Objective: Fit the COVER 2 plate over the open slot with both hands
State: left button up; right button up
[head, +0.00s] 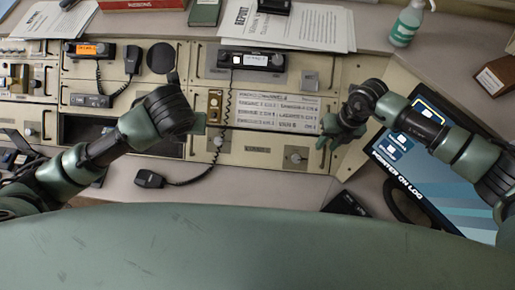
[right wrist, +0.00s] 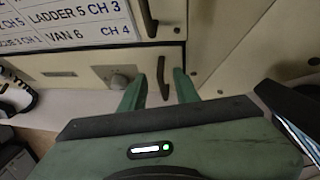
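The open slot (head: 82,128) is a dark rectangular opening in the left half of the console, partly hidden by my left arm. I cannot read a COVER 2 label, so I cannot tell which panel is that plate. My left gripper (head: 200,123) is by the console's middle panels; its fingers are mostly hidden. My right gripper (head: 328,141) is at the right end of the middle panels. In the right wrist view, my right gripper (right wrist: 158,90) is open, its green fingers on both sides of a dark upright handle (right wrist: 163,78), with gaps showing.
A channel list card (head: 275,111) is on the middle panel. A radio handset (head: 150,179) on a coiled cord lies below the console. A monitor (head: 410,165) is at the right. Papers (head: 300,25) and a green bottle (head: 407,24) stand behind.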

notch_tip(320, 180, up, 12)
jog(key=d, duration=0.2)
jog(key=shift+f, duration=0.2)
dwell(0.6)
